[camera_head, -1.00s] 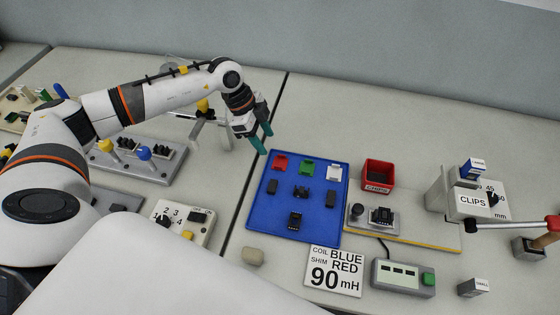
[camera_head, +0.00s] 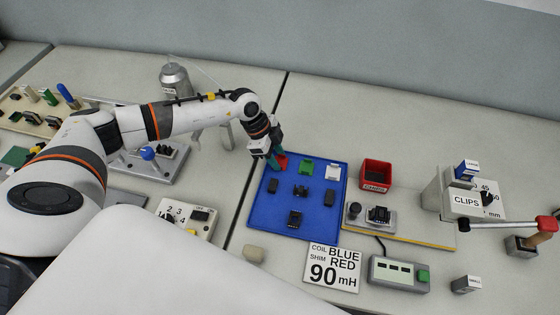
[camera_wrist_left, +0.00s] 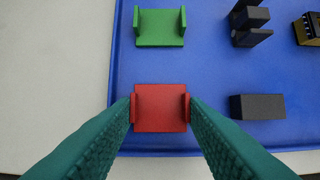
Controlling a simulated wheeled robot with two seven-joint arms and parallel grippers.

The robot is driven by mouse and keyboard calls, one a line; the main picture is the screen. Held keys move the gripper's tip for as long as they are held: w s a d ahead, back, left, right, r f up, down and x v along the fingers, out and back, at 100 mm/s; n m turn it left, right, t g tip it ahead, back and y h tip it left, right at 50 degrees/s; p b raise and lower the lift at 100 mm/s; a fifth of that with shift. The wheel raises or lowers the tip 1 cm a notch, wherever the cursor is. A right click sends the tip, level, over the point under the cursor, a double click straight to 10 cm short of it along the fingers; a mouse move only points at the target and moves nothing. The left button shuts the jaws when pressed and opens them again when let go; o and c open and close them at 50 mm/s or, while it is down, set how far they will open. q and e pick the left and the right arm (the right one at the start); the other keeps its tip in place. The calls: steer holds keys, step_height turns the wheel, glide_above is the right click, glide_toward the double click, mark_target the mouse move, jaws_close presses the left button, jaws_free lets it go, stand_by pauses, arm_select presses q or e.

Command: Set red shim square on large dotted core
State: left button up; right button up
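The red shim (camera_head: 283,160) lies at the far left corner of the blue tray (camera_head: 262,222). It also shows in the left wrist view (camera_wrist_left: 160,108), flat and square with raised side walls. My left gripper (camera_head: 276,161) is down at it, one teal finger on each side. In the left wrist view the fingertips (camera_wrist_left: 161,100) reach its side walls; whether they press on it I cannot tell. A black part (camera_head: 379,214) sits on the grey fixture, and a black slotted part (camera_head: 302,191) lies in the tray. I cannot make out dots on either. My right gripper is not in view.
A green shim (camera_head: 306,167) and a white shim (camera_head: 332,172) lie beside the red one. Black blocks and a gold-pinned part (camera_wrist_left: 308,28) share the tray. A red bin (camera_head: 376,174) stands behind the fixture (camera_head: 355,216). A card (camera_head: 332,268) reads blue coil, red shim.

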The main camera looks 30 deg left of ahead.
arm_select(q)
steer(key=shift+c, duration=1.4)
